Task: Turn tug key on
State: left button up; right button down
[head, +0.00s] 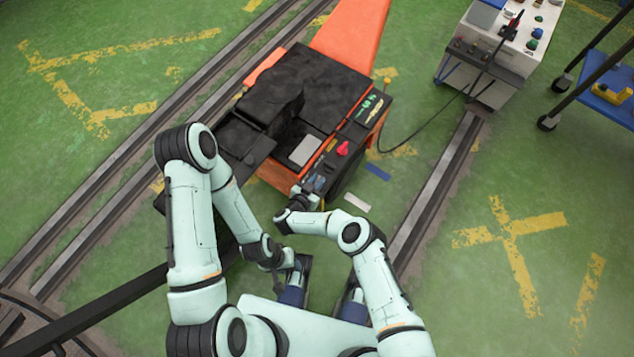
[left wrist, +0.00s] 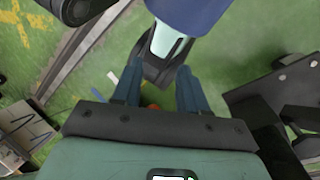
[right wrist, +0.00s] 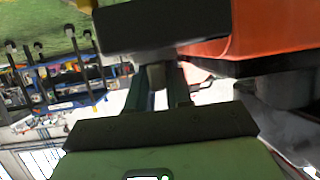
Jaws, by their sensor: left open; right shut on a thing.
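The orange and black tug (head: 300,85) stands between the rails, with a dark control panel on its near right side. A red knob (head: 343,148) sticks up from this panel. My right gripper (head: 314,187) is at the panel's near end. In the right wrist view its fingers are shut on a small grey-brown piece (right wrist: 157,76), which appears to be the tug key, under a black edge. The key's face and angle are hidden. My left gripper (left wrist: 158,92) is open and empty, low near my own base and away from the tug.
A grey control cabinet (head: 490,50) with coloured buttons stands at the back right, its cable lying on the floor. A blue cart (head: 600,85) is at the right edge. Rails (head: 435,190) run past both sides of the tug.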

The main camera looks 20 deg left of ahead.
pick_arm(q)
jog(key=shift+w+a+f+b, duration=0.15)
jog(key=shift+w+f+b, duration=0.4)
jog(key=shift+f+b, duration=0.15)
pick_arm(e)
jog(key=shift+w+r+m+h, duration=0.3)
jog(key=shift+r+m+h, duration=0.05)
jog(key=shift+m+h, duration=0.4)
jog(key=c, duration=1.1)
grip_release()
jog(key=shift+s+f, duration=0.15)
